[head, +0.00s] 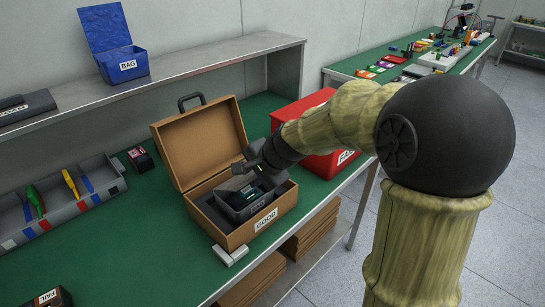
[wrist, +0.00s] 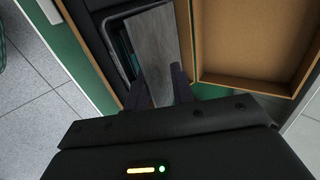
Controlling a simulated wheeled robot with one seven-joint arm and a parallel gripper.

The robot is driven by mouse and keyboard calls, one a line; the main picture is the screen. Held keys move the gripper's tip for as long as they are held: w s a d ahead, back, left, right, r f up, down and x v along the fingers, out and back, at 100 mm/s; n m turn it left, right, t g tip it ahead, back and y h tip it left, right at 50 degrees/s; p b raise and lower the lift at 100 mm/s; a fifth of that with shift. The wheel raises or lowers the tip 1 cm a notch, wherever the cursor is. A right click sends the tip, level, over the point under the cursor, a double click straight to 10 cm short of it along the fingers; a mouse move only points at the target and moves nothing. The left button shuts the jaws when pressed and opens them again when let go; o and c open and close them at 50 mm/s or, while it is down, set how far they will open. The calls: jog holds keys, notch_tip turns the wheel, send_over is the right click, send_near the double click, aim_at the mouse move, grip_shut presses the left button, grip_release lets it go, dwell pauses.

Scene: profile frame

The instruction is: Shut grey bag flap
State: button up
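The grey bag (head: 257,208) sits inside the open brown case labelled GOOD (head: 237,235), with a dark item showing in its mouth. In the wrist view the grey flap (wrist: 157,48) is a flat panel over part of the bag's dark opening (wrist: 122,50). My gripper (head: 245,168) is low over the case, at the bag. In the wrist view its two fingers (wrist: 160,90) are apart, with the flap's near end seen between them. I cannot tell whether they touch it. The flap is hard to make out in the head view.
The case lid (head: 200,142) stands open behind the bag. A red case (head: 318,115) is to the right. A grey divided tray (head: 65,203) and a small dark box (head: 140,158) are to the left. A blue bag (head: 122,67) stands open on the shelf. Green tabletop (head: 150,245) is clear in front.

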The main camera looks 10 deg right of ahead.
jog(key=p+v, duration=0.1)
jog(key=v, duration=1.3)
jog(key=shift+s+d+r+p, duration=0.15)
jog(key=shift+s+r+p, duration=0.1)
jog(key=shift+p, duration=0.05)
jog(key=shift+c, duration=1.2)
jog(key=s+f+n, duration=0.1)
jog(key=f, duration=0.2)
jog(key=s+d+f+n+g+h, duration=0.1)
jog(key=f, duration=0.2)
jog(key=s+d+f+n+g+h, duration=0.1)
jog(key=s+f+n, duration=0.1)
jog(key=f, duration=0.2)
jog(key=shift+s+d+f, duration=0.1)
jog(key=shift+s+d, duration=0.05)
jog(key=shift+d, duration=0.1)
grip_shut()
jog(key=s+d+f+n+g+h, duration=0.1)
jog(key=s+d+f+n+h, duration=0.1)
jog(key=s+f+n, duration=0.4)
notch_tip(320, 180, down, 3)
jog(key=shift+s+d+n, duration=0.15)
jog(key=shift+s+n, duration=0.2)
jog(key=shift+n, duration=0.15)
jog(key=shift+w, duration=0.1)
